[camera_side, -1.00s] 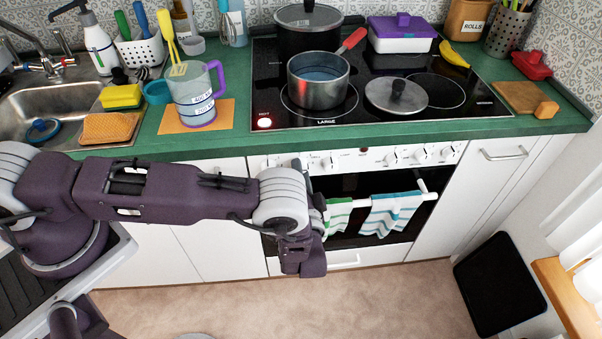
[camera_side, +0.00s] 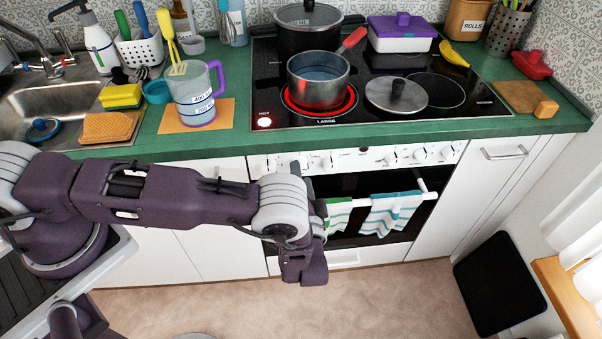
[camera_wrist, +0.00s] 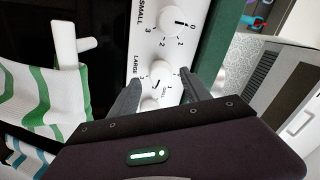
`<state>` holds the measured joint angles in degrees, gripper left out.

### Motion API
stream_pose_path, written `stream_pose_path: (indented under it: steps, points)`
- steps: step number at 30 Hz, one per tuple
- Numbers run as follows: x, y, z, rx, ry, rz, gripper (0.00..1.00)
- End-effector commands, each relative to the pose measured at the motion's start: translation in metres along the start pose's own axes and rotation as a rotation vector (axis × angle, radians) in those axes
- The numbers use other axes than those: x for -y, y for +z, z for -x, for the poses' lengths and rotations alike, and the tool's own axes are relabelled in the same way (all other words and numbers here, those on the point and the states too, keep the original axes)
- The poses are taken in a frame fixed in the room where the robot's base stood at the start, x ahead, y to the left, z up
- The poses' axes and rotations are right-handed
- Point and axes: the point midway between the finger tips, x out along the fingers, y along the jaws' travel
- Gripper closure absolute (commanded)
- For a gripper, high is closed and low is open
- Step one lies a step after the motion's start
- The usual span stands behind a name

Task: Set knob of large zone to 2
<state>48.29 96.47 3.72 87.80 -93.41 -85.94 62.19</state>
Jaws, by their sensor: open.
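In the wrist view the large-zone knob (camera_wrist: 162,74) is white and round, beside the word LARGE on the white panel. Its dark mark points down and left, away from the 0 side; the exact number is hard to read. My gripper (camera_wrist: 162,76) is open, with one dark finger on each side of this knob; I cannot tell whether either touches it. The large zone (camera_side: 318,103) glows red under a steel pot (camera_side: 318,78) with a red handle.
The small-zone knob (camera_wrist: 173,21) is just above, its mark towards 0. Striped towels (camera_side: 395,213) hang on the oven's white rail (camera_side: 428,197), close left of my fingers in the wrist view.

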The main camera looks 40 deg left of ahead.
Motion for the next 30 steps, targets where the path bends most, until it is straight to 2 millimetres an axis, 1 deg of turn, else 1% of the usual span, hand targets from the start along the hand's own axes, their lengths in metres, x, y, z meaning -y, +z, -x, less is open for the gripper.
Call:
stream_pose_path:
  steps: [1,3,7,11,17,19,20,22,23,24,25,26,27,28,29,30]
  points:
    - [0.000,-0.001,0.012,-0.004,0.002,0.000,0.44]
    - [0.000,-0.001,0.026,-0.003,0.002,0.000,0.44]
    - [0.000,0.000,0.047,-0.002,0.001,0.000,0.44]
    - [0.000,0.000,0.054,-0.001,-0.001,-0.001,0.44]
    - [0.000,0.000,0.053,0.000,-0.001,-0.001,0.44]
    - [0.001,-0.008,0.051,0.005,0.023,0.024,0.44]
    - [0.001,-0.017,0.049,0.012,0.051,0.053,0.44]
    - [0.005,-0.054,0.039,0.033,0.174,0.172,0.44]
    - [0.010,-0.077,0.033,0.043,0.246,0.242,0.44]
    - [0.020,-0.109,0.027,0.056,0.354,0.342,0.44]
    - [0.030,-0.133,0.022,0.062,0.436,0.415,0.44]
    - [0.043,-0.155,0.019,0.066,0.517,0.483,0.44]
    - [0.065,-0.181,0.015,0.070,0.618,0.566,0.44]
    - [0.084,-0.199,0.014,0.070,0.694,0.622,0.44]
    - [0.105,-0.214,0.014,0.069,0.767,0.673,0.44]
    - [0.135,-0.230,0.015,0.065,0.859,0.729,0.44]
